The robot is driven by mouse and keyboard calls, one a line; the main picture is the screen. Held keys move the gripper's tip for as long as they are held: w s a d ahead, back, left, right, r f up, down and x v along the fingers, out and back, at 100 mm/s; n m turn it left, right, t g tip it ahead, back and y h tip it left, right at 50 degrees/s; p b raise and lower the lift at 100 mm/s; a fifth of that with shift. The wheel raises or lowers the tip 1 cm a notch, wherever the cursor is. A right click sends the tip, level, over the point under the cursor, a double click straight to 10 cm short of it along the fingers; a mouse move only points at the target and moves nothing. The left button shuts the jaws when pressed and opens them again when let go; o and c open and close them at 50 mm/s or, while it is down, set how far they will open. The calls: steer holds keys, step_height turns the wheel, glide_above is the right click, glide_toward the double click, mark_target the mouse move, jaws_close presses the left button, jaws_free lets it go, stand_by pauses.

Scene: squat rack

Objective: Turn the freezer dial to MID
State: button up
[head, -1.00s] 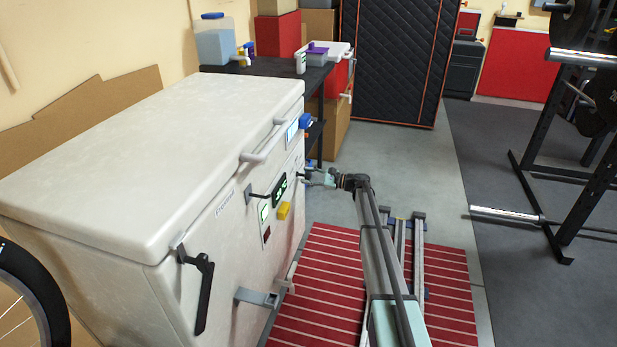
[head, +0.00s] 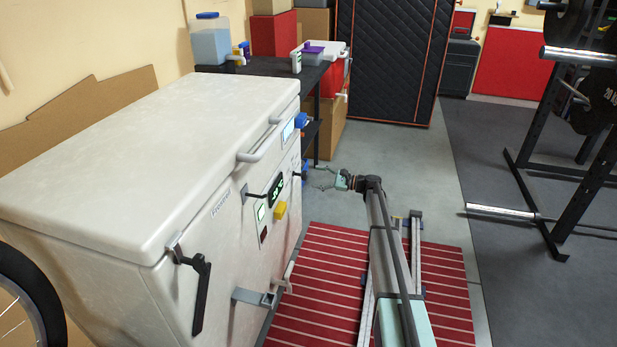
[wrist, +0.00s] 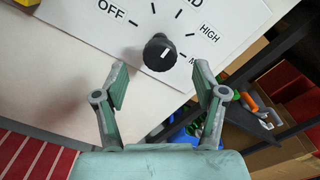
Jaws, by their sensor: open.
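The white chest freezer (head: 130,150) stands at the left in the head view, lid shut. Its black round dial (wrist: 160,53) shows in the wrist view on a white plate, with OFF at its upper left, a cut-off label ending in "ID" above, and HIGH at its right. A label starting with M is partly hidden by a finger. The dial's short white mark seems to tilt to the upper right; the exact setting is hard to tell. My gripper (wrist: 161,85) is open and empty, facing the dial, apart from it. In the head view my gripper (head: 322,178) is right of the freezer front.
Latches (head: 200,290) and a yellow part (head: 280,210) stick out from the freezer front. A dark table (head: 270,67) with bottles and boxes stands behind it. A red striped mat (head: 325,270) lies below my arm. Open floor lies to the right, before the rack.

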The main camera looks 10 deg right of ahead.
steer(key=v, duration=0.6)
